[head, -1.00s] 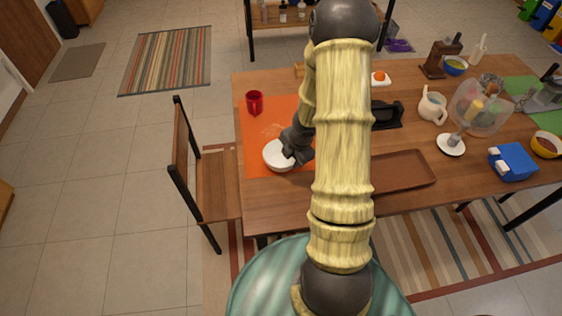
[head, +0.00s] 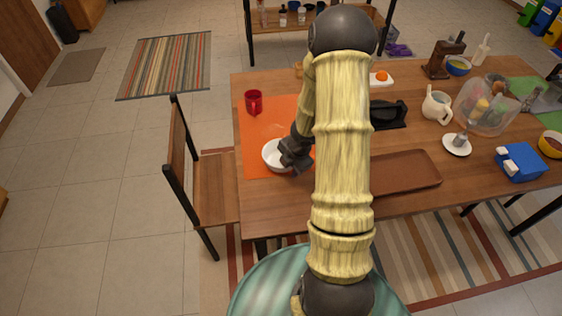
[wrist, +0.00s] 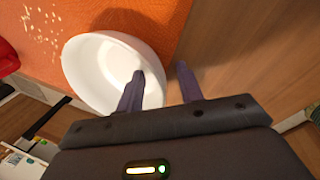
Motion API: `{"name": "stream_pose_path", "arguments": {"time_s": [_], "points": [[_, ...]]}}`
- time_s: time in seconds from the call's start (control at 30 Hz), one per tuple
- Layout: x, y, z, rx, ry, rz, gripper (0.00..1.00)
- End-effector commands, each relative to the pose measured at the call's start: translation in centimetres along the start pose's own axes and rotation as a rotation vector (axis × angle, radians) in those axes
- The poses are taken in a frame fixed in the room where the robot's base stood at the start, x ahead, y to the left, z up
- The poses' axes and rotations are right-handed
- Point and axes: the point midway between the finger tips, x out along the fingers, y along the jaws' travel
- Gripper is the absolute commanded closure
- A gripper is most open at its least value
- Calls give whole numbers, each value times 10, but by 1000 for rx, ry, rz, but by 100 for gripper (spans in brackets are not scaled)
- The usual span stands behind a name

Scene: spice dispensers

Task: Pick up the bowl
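The white bowl (head: 272,157) sits at the front edge of the orange mat, on the left part of the table. My gripper (head: 292,160) is at the bowl's right side in the head view. In the wrist view the fingers (wrist: 160,70) are apart. One finger reaches inside the bowl (wrist: 100,65) and the other is outside its wall, with the rim between them. I see no clear squeeze on the rim. The bowl's far underside is hidden.
A red mug (head: 254,101) stands on the orange mat (head: 258,130) behind the bowl. A brown tray (head: 405,172) lies to the right of my arm. A wooden chair (head: 205,180) stands at the table's left edge. A clear container (head: 490,108) is farther right.

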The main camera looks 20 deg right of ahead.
Motion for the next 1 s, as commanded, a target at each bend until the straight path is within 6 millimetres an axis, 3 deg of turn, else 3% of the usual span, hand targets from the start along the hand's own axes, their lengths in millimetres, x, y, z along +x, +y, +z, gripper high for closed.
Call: {"name": "stream_pose_path", "arguments": {"time_s": [0.47, 0.67, 1.0], "points": [[-1, 0, 0, 0, 0, 0, 63], [-1, 0, 0, 0, 0, 0, 99], [-2, 1, 0, 0, 0, 1, 100]]}}
